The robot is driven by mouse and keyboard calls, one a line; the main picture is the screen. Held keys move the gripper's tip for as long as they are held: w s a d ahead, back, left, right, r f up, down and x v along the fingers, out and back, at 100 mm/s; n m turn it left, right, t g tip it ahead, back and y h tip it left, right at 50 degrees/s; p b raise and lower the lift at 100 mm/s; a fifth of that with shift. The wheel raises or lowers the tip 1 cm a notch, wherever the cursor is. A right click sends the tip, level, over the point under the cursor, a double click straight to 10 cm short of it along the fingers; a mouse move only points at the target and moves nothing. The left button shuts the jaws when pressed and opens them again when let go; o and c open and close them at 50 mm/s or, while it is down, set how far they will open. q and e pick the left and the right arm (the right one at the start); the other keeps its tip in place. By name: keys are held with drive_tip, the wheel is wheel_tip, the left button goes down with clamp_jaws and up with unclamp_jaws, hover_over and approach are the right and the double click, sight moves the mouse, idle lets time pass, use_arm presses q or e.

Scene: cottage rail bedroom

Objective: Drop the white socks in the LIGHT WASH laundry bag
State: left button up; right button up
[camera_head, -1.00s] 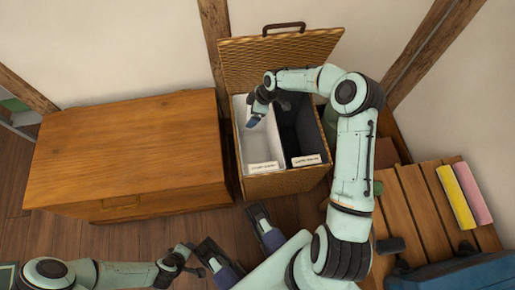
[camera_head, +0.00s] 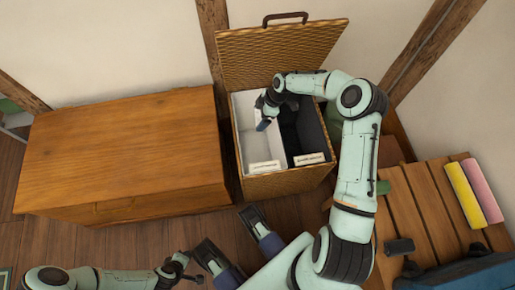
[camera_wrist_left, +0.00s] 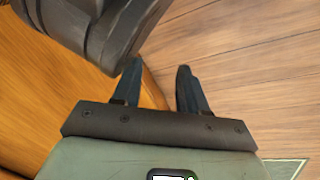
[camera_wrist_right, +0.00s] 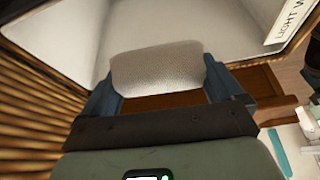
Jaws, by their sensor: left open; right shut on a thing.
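The white socks (camera_wrist_right: 157,68) show in the right wrist view as a pale knitted bundle between the fingers of my right gripper (camera_wrist_right: 157,80). In the head view my right gripper (camera_head: 263,125) hangs over the white-lined LIGHT WASH compartment (camera_head: 246,145) of the wicker laundry hamper, near the divider; the socks cannot be made out there. The white label (camera_wrist_right: 290,20) reads "LIGHT W…" in the right wrist view, its end cut off. My left gripper (camera_wrist_left: 158,72) is open and empty, with wooden furniture and floor beyond it.
The hamper's lid (camera_head: 280,60) stands open at the back. A dark-lined compartment (camera_head: 303,130) lies right of the white one. A wooden chest (camera_head: 120,150) stands close on the left. A slatted wooden surface (camera_head: 420,205) on the right holds yellow and pink rolls (camera_head: 461,195).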

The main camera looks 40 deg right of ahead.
drive_tip(key=shift+f, duration=0.2)
drive_tip(key=o, duration=0.7)
drive_tip(key=shift+c, duration=0.2)
drive_tip(key=shift+r, duration=0.1)
